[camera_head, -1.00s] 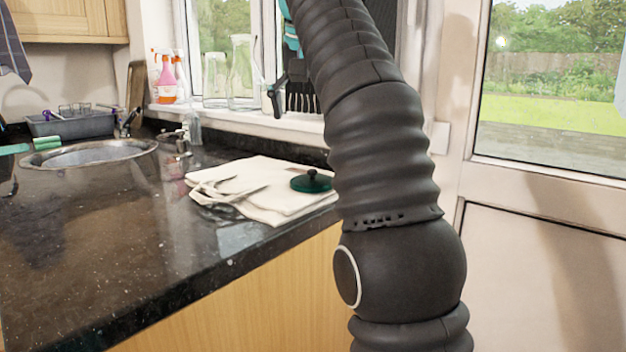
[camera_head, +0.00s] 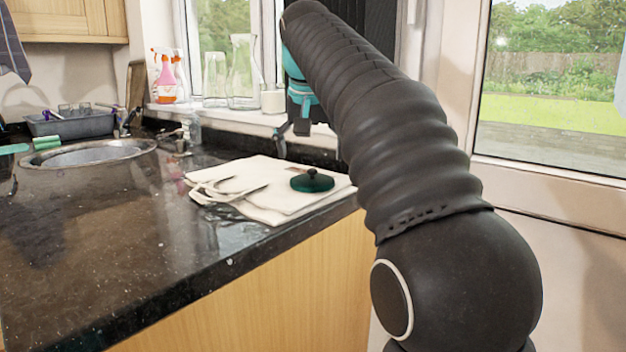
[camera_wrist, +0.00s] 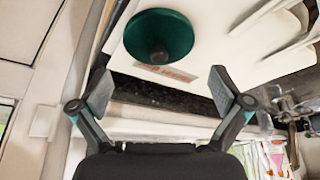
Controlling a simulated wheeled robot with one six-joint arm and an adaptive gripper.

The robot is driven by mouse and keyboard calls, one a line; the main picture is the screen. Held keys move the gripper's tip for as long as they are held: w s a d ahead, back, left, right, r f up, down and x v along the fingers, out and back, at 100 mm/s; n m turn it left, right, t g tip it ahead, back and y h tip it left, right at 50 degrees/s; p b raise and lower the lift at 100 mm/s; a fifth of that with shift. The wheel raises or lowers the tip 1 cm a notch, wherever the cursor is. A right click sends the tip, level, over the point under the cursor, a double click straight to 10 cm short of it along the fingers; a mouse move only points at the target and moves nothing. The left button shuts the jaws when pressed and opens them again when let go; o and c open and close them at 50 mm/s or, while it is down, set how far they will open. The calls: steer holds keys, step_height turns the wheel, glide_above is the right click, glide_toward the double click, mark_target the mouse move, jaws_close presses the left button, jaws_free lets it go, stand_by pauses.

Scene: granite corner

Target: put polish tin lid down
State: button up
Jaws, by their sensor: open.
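The polish tin lid (camera_head: 312,181) is a dark green disc with a small dark knob on top. It lies flat, knob up, on a folded cream cloth (camera_head: 285,205) on the counter. The lid also shows in the wrist view (camera_wrist: 158,38), at the top of the picture, beyond the fingertips. My gripper (camera_wrist: 160,90) is open and empty, its two fingers wide apart and clear of the lid. In the head view my gripper (camera_head: 306,140) hangs above and behind the lid, near the window sill, partly hidden by my arm.
The cloth has strap-like handles at its left. A sink (camera_head: 90,153) and a grey dish rack (camera_head: 70,124) are at the far left. A pink spray bottle (camera_head: 167,80) and a glass carafe (camera_head: 242,72) stand on the window sill. The front left counter (camera_head: 100,230) is clear.

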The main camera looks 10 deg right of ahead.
mark_target(312, 171)
steer(key=shift+b+x, duration=0.5)
steer(key=shift+x, duration=1.8)
steer(key=shift+s+f, duration=0.1)
steer(key=shift+s, duration=0.05)
steer(key=c, duration=0.8)
steer(key=shift+f, duration=0.1)
steer(key=c, duration=0.3)
